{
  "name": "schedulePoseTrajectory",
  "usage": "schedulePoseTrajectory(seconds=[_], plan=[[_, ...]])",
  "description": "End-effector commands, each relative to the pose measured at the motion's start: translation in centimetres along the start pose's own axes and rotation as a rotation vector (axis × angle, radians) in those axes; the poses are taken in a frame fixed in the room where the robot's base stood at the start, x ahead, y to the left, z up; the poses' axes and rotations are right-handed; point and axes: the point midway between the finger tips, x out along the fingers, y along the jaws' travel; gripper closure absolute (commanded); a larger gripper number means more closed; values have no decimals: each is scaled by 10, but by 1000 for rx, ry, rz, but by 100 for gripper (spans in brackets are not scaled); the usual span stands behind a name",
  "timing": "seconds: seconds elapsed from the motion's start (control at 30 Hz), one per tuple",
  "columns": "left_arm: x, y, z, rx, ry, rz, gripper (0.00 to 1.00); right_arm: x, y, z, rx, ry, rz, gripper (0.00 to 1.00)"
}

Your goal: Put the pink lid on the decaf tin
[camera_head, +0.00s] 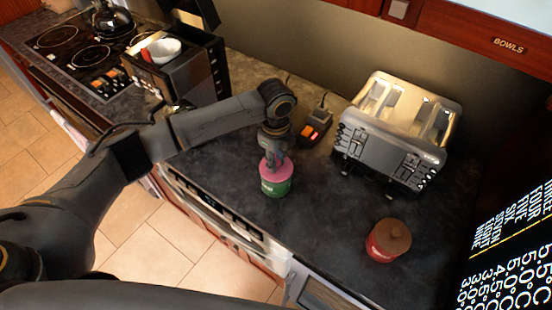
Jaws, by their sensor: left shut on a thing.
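The pink lid (271,164) is at the top of the green tin (276,186), which stands on the dark counter near its front edge. The label on the green tin is too small to read for certain. My left gripper (275,158) points down from above and is shut on the pink lid. The lid appears to touch the tin's top, but I cannot tell whether it is fully seated. My right gripper is not in view.
A red tin with a brown lid (388,240) stands to the right on the counter. A silver toaster (397,130) stands behind. A small black device with orange lights (315,124) is behind the gripper. Counter between the tins is clear.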

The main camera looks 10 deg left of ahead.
Motion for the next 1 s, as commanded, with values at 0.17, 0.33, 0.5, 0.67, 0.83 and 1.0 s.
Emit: schedulePoseTrajectory(seconds=[0.17,0.33,0.5,0.67,0.83,1.0], plan=[[0,0,0,0,0,0,100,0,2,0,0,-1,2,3],[1,0,0,0,1,0,100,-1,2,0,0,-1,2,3],[4,0,-1,1,2,0,100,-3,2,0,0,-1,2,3],[5,0,-1,1,1,0,100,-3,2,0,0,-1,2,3],[6,0,-1,1,1,1,100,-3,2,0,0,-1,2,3],[6,1,-1,1,0,2,100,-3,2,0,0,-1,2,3]])
